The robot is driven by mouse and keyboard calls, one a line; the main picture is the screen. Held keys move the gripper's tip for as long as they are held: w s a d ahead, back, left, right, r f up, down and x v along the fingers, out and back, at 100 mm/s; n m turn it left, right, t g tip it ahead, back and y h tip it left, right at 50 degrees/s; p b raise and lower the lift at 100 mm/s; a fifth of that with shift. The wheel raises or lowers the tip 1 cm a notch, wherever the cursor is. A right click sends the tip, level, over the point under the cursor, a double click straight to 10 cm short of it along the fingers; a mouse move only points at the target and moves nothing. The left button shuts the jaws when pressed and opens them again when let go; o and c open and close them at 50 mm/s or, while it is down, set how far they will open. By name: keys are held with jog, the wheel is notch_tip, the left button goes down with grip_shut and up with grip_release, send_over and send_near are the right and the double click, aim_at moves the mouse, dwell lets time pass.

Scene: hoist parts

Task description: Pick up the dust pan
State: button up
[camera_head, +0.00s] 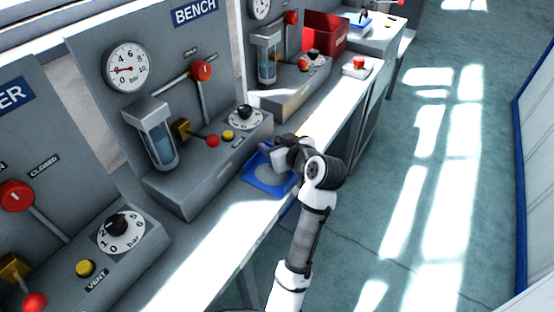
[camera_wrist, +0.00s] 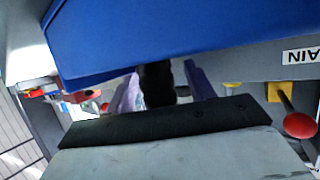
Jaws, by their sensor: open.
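A blue, shallow, pan-like thing with a pale round patch (camera_head: 262,184), which I take to be the dust pan, lies on the bench ledge in front of the grey panel. In the wrist view its blue body (camera_wrist: 190,30) fills the top, very close. My gripper (camera_head: 268,153) is over its far side, partly hidden by my own wrist. In the wrist view my gripper (camera_wrist: 162,86) shows two purplish fingers, open, with a dark, upright, handle-like part (camera_wrist: 157,84) between them. I cannot tell whether either finger touches it.
A grey panel (camera_head: 150,95) with a gauge, levers and knobs stands close behind the gripper. A red-tipped lever (camera_wrist: 299,125) is near in the wrist view. A red bin (camera_head: 325,35) and a red button box (camera_head: 357,66) are farther along. The floor at the right is clear.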

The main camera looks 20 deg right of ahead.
jog(key=c, duration=1.1)
